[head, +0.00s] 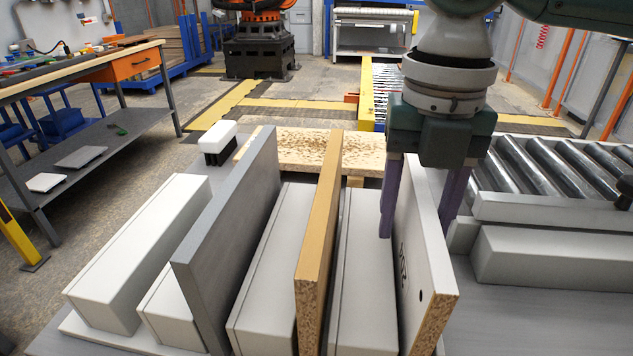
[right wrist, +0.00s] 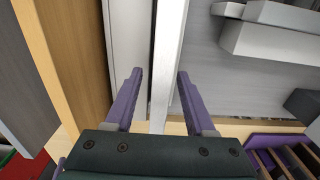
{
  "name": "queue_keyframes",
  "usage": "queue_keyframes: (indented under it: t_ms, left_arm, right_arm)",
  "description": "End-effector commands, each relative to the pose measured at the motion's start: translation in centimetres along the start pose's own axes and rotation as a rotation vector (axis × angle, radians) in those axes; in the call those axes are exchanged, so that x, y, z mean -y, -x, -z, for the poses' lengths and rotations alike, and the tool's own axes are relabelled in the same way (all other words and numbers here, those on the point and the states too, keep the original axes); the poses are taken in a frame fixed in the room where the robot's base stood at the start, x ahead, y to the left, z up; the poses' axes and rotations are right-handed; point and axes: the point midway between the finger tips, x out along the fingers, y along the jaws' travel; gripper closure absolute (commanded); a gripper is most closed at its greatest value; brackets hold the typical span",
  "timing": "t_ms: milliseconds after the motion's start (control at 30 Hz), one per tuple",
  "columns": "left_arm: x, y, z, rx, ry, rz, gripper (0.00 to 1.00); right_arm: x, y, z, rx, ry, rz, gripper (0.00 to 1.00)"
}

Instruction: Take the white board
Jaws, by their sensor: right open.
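The white board (head: 421,262) stands upright on edge at the right end of a row of boards in the head view, with a bare chipboard end facing me. My right gripper (head: 418,231) is open above and around it, one purple finger on each side of its top edge. In the right wrist view, the white board (right wrist: 170,50) runs as a narrow strip between the open fingers of the right gripper (right wrist: 160,72), with gaps visible on both sides. My left gripper is not in view.
A wood-coloured board (head: 320,220) and a grey board (head: 232,235) stand upright to the left, between pale blocks (head: 268,270). A roller conveyor (head: 560,175) lies to the right. A workbench (head: 90,70) stands at the far left.

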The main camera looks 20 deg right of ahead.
Motion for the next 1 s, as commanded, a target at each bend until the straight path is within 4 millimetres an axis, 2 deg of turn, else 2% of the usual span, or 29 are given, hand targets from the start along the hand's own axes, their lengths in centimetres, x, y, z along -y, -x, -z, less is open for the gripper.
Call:
queue_keyframes:
  t_ms: [267,733,1000]
  left_arm:
    - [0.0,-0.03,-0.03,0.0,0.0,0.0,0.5]
    - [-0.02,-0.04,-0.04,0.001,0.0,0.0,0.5]
    - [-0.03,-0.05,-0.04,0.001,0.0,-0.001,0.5]
  right_arm:
    - [-0.03,-0.32,0.0,0.001,0.001,-0.002,0.46]
    - [-0.02,-0.29,-0.01,0.001,0.0,-0.001,0.99]
    - [-0.02,-0.28,-0.01,0.001,0.0,-0.001,1.0]
